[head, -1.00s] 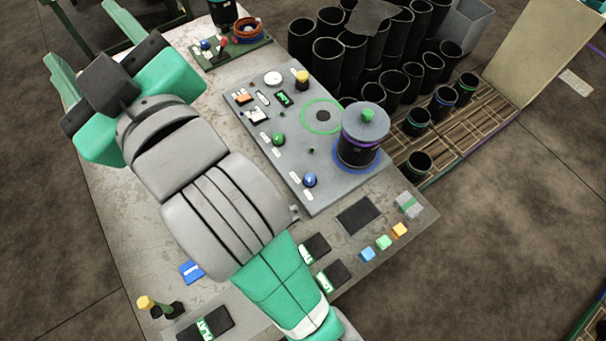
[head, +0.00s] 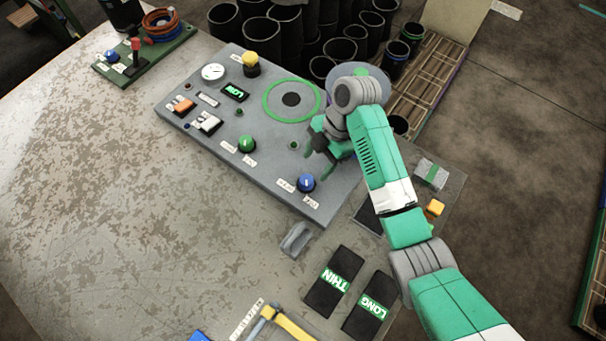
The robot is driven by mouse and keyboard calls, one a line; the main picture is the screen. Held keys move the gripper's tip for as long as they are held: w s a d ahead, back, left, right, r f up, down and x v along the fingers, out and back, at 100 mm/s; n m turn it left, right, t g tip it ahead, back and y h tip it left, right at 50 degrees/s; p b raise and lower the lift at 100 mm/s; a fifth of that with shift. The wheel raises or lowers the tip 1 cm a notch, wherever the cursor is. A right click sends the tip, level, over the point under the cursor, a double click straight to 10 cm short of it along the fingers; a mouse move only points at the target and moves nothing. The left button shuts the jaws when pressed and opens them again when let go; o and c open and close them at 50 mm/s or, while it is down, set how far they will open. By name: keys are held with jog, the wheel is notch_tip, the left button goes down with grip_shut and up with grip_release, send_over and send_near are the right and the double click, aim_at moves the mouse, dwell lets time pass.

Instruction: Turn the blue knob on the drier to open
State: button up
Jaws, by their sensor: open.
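The drier is a grey panel (head: 215,128) on the table. The blue knob (head: 306,182) stands near its front right corner, with small white labels on either side. A green knob (head: 247,144) sits to its left. My gripper (head: 318,160) is above the panel's right part, just above and beyond the blue knob in the picture. Its dark fingers are open, and I see nothing between them. I cannot tell whether a finger touches the knob. My arm hides most of the round-lidded cylinder (head: 371,72) at the panel's right end.
The panel also carries a yellow knob (head: 251,62), a gauge (head: 213,71) and a green ring (head: 291,99). A grey handle-like piece (head: 296,240) and black THIN (head: 333,281) and LONG (head: 369,305) pads lie in front. Black sleeves (head: 283,30) stand behind. The table's left is bare.

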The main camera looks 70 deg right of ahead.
aim_at(307, 179)
jog(key=b+x, duration=0.1)
jog(key=x, duration=0.6)
jog(key=shift+r, duration=0.1)
jog(key=shift+r, duration=0.1)
jog(key=c, duration=1)
